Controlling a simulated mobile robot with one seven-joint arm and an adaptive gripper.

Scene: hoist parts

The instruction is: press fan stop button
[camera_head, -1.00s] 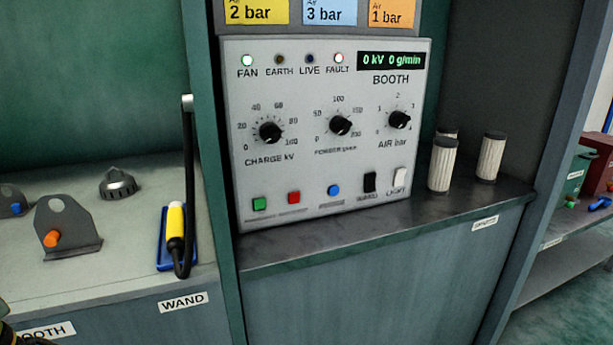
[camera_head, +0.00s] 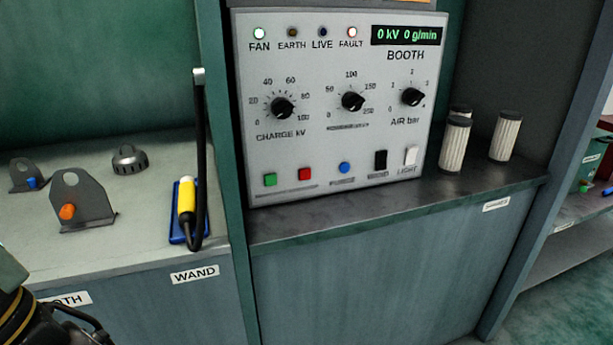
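The booth control panel (camera_head: 330,150) stands upright on a dark shelf in the middle of the head view. Along its lower edge are a green button (camera_head: 270,180), a red button (camera_head: 305,174) and a blue button (camera_head: 344,168). The labels under the green and red buttons are too small to read. The FAN lamp (camera_head: 259,34) is lit white-green and the FAULT lamp (camera_head: 352,33) is lit whitish-red. The display (camera_head: 406,35) reads 0 kV 0 g/min. A dark part of my arm shows at the lower left, away from the panel. My gripper's fingertips are not visible.
A wand (camera_head: 187,205) with a yellow grip and black hose rests on a blue holder left of the panel. Grey brackets (camera_head: 80,203) stand further left. Several white filter cartridges (camera_head: 456,145) stand right of the panel. The shelf front (camera_head: 380,228) is clear.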

